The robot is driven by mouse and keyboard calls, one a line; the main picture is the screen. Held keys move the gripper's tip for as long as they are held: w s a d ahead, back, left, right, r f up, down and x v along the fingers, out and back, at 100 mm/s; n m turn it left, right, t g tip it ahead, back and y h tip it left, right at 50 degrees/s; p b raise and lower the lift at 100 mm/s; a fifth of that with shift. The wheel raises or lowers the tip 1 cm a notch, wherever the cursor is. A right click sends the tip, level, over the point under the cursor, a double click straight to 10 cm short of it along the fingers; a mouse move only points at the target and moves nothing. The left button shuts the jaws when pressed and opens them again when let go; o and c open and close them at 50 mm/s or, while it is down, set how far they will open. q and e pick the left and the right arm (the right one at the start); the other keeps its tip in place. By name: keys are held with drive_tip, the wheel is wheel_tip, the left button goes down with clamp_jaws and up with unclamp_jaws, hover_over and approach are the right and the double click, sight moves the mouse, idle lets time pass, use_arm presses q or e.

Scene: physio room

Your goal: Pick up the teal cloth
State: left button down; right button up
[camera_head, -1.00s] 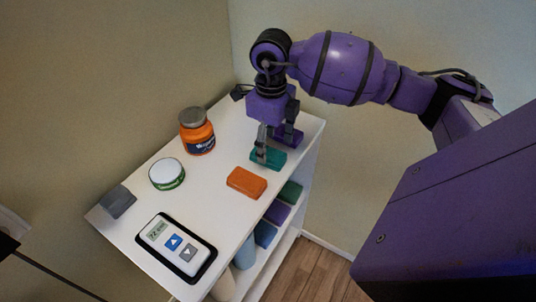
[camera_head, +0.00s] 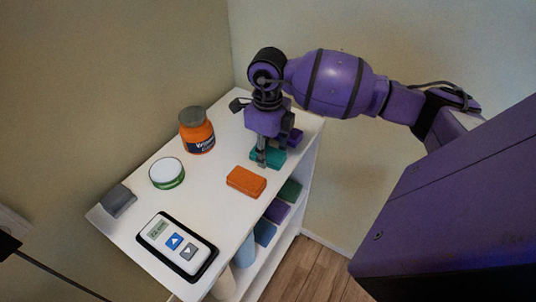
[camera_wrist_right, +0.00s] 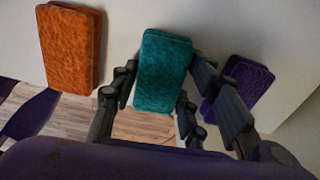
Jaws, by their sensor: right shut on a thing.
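The teal cloth (camera_head: 272,158) is a small folded block on the white shelf top, between an orange cloth (camera_head: 246,181) and a purple cloth (camera_head: 292,138). My right gripper (camera_head: 262,160) points down at it from above, its fingers around it. In the right wrist view the teal cloth (camera_wrist_right: 163,70) lies between the fingers of the right gripper (camera_wrist_right: 160,95), which is shut on it. I cannot tell whether the cloth is clear of the surface. My left gripper is not in view.
An orange jar (camera_head: 197,135), a white-lidded green tub (camera_head: 167,173), a grey block (camera_head: 118,201) and a handset with arrow buttons on a black tray (camera_head: 203,272) stand on the white shelf unit (camera_head: 214,212). More folded cloths (camera_head: 277,211) lie on the level below. Walls stand behind.

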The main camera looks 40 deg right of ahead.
drive_tip(key=shift+r, duration=0.1)
drive_tip(key=shift+r, duration=0.55)
drive_tip(key=s+a+r, duration=0.2)
drive_tip(key=s+r, duration=0.9)
drive_tip(key=s, duration=0.3)
drive_tip(key=shift+r, duration=0.35)
drive_tip(key=shift+w, duration=0.1)
drive_tip(key=o, duration=0.5)
drive_tip(key=c, duration=0.4)
drive_tip(key=shift+o, duration=0.2)
drive_tip(key=shift+a, duration=0.1)
